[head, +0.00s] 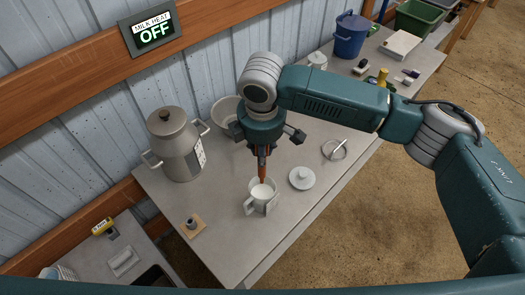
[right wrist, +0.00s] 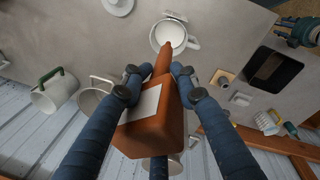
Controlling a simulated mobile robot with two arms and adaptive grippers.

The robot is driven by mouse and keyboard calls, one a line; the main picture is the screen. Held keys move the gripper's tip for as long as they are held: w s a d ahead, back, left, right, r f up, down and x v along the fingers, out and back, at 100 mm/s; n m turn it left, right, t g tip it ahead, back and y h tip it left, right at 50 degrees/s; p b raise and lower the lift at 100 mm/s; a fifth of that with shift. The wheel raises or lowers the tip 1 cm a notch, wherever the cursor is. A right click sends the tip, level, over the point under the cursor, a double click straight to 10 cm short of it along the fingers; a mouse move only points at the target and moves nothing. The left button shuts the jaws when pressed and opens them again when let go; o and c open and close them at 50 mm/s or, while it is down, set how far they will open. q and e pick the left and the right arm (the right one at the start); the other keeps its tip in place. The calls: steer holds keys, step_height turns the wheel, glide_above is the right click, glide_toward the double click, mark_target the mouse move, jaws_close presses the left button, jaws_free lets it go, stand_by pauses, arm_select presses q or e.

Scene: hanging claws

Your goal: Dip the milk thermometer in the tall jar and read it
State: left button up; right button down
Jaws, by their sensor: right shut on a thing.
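The milk thermometer is an orange-brown body with a pale label and a tapering stem (right wrist: 150,118); its stem also shows in the head view (head: 262,166). My right gripper (right wrist: 154,84) is shut on it, a finger on each side. The stem points down at the mouth of a light handled jar (right wrist: 186,44) holding white milk (head: 262,191). Its tip overlaps the milk in both views; I cannot tell whether it is under the surface. My left gripper seems to be the teal part at the right wrist view's upper right (right wrist: 300,32); its jaws are unclear.
A wall display (head: 152,32) reads "MILK HEAT OFF". A lidded metal can (head: 172,150) and a bowl (head: 224,110) stand near the wall. A white lid (head: 301,178) lies right of the jar, a small wooden block (head: 192,226) to its left.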

mark_target(262, 172)
step_height(262, 172, down, 3)
steer(key=b, duration=0.2)
steer(key=shift+d+r+b, duration=0.1)
steer(key=shift+r+b, duration=0.05)
steer(key=shift+b, duration=0.2)
steer(key=shift+f, duration=0.2)
step_height(262, 172, down, 2)
steer(key=shift+f+b, duration=0.8)
steer(key=shift+f, duration=1.55)
stand_by(0.9)
step_height(262, 172, up, 11)
steer(key=p, duration=1.1)
steer(key=shift+f, duration=0.15)
